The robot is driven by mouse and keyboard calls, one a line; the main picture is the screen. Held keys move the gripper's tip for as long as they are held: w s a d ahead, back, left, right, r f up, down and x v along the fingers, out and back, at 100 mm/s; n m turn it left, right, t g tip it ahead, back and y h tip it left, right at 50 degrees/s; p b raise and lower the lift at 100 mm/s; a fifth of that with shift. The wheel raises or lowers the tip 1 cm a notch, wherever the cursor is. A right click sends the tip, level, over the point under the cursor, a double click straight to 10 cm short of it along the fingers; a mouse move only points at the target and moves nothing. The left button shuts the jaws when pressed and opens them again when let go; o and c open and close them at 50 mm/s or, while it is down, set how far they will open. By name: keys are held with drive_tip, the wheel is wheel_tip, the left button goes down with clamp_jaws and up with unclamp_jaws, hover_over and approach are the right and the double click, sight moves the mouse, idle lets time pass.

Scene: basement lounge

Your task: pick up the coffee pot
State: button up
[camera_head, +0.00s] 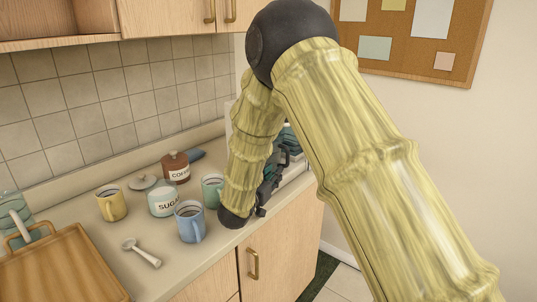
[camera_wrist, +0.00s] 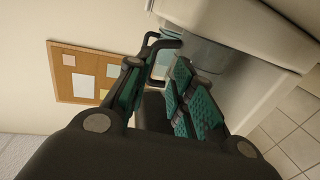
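In the wrist view, a black looped handle (camera_wrist: 168,43) shows just beyond my fingertips, next to a grey-blue rounded body (camera_wrist: 214,55); this looks like the coffee pot, partly hidden by my right-hand finger. My gripper (camera_wrist: 157,68) has its two teal-padded fingers apart, with a gap between them and nothing clearly held. Part of the handle lies in line with that gap; I cannot tell whether it touches. In the head view, my dark gripper (camera_head: 268,180) is at the counter's right part, mostly behind my arm, and the pot cannot be made out clearly.
On the counter (camera_head: 185,258) are a blue mug (camera_head: 190,223), a green mug (camera_head: 213,190), a sugar jar (camera_head: 162,203), a brown coffee jar (camera_head: 176,168), a yellow mug (camera_head: 111,204), a spoon (camera_head: 142,252) and a wooden tray (camera_head: 65,272). A corkboard (camera_head: 425,38) hangs on the wall.

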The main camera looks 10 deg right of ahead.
sight(287, 160)
drive_tip(key=shift+w+r, duration=0.1)
drive_tip(key=shift+w, duration=0.25)
drive_tip(key=x, duration=0.3)
drive_tip(key=d+p+x, duration=0.1)
drive_tip(key=x, duration=0.2)
drive_tip(key=s+r+p+x, duration=0.1)
drive_tip(key=x, duration=0.2)
drive_tip(key=shift+s+d+r, duration=0.1)
drive_tip(key=shift+d, duration=0.1)
drive_tip(key=shift+w, duration=0.3)
drive_tip(key=shift+s, duration=0.15)
clamp_jaws()
drive_tip(key=shift+r, duration=0.1)
